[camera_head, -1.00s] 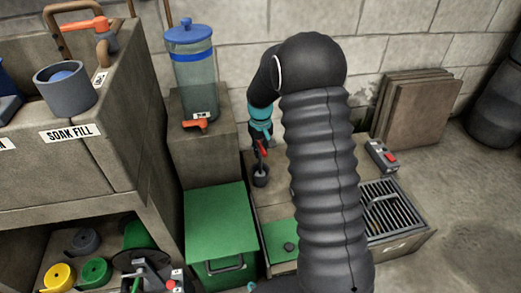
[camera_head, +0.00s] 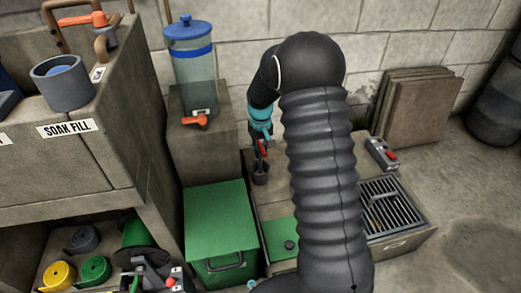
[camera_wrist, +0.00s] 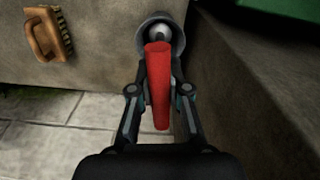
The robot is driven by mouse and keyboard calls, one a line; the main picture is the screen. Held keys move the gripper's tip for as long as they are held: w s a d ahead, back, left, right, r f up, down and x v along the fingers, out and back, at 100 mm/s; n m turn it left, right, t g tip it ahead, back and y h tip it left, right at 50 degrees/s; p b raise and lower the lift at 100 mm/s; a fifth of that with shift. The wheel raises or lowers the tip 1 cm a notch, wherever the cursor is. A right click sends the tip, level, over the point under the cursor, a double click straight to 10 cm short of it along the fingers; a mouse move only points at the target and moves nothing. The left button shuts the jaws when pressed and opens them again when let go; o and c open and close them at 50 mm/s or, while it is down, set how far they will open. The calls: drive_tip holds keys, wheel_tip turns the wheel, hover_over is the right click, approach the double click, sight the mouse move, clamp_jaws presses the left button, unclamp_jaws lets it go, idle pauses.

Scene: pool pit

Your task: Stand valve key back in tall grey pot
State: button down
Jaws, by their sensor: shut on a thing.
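The valve key (camera_wrist: 158,88) has a red handle and sits between the fingers of my gripper (camera_wrist: 160,92), which is shut on it. In the head view the red of the valve key (camera_head: 262,148) shows just above the small, dark grey pot (camera_head: 260,174). In the wrist view the round rim of the pot (camera_wrist: 180,36) surrounds the far end of the key. A pale rounded part shows inside that rim. I cannot tell how deep the key reaches into the pot. My gripper (camera_head: 261,140) is above the pot, partly hidden by my arm.
A green box (camera_head: 220,225) stands left of the pot. A clear tank with a blue lid (camera_head: 190,70) is behind it. A grate (camera_head: 390,208) and a grey box with a red button (camera_head: 382,155) lie right. A brush (camera_wrist: 48,35) shows in the wrist view.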

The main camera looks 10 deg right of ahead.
drive_tip(key=shift+f, duration=0.15)
drive_tip(key=c, duration=1.1)
unclamp_jaws()
drive_tip(key=shift+o, duration=0.2)
drive_tip(key=shift+r+p, duration=2.6)
drive_tip(key=shift+r, duration=1.45)
